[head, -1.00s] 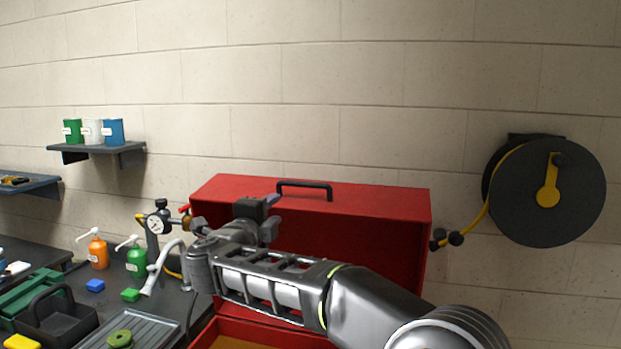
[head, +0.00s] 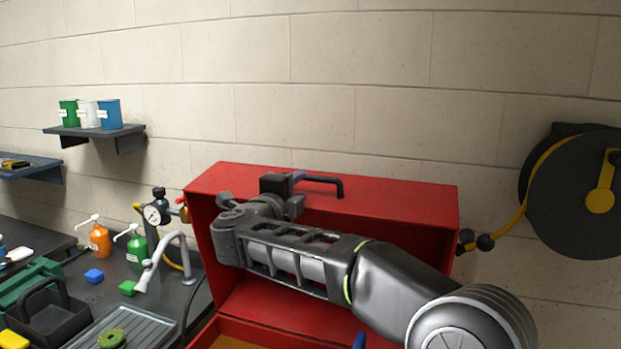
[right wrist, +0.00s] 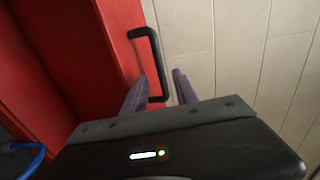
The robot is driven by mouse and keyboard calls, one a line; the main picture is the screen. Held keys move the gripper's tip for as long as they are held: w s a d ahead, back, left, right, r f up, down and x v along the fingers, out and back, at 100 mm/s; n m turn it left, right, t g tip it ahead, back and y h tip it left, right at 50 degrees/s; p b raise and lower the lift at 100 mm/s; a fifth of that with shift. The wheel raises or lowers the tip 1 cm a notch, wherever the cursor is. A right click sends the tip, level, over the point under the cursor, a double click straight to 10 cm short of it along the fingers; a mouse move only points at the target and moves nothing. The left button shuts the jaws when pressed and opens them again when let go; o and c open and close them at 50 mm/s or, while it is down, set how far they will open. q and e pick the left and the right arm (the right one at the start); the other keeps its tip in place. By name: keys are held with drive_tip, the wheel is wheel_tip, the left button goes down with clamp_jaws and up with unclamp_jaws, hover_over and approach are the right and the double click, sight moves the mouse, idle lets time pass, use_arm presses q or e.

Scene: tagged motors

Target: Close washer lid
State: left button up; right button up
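The red washer lid (head: 400,210) stands raised above the red washer body (head: 262,329). A black bar handle (head: 327,180) is on the lid's upper face. My right arm hides part of the lid's inside. My left gripper is not in view.
A hose reel (head: 580,195) hangs on the wall at right. Left of the washer are a faucet (head: 160,258), a gauge (head: 155,214), an orange bottle (head: 100,240), a green bottle (head: 137,250) and a black caddy (head: 50,318). A blue hose (right wrist: 28,155) shows in the wrist view.

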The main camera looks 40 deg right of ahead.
sight(308, 180)
drive_tip(key=p+x, duration=0.3)
drive_tip(key=x, duration=0.4)
drive_tip(key=shift+d+r, duration=0.1)
drive_tip(key=shift+w+d, duration=0.2)
drive_tip(key=shift+d, duration=0.1)
drive_tip(key=shift+c, duration=0.4)
clamp_jaws()
idle(0.7)
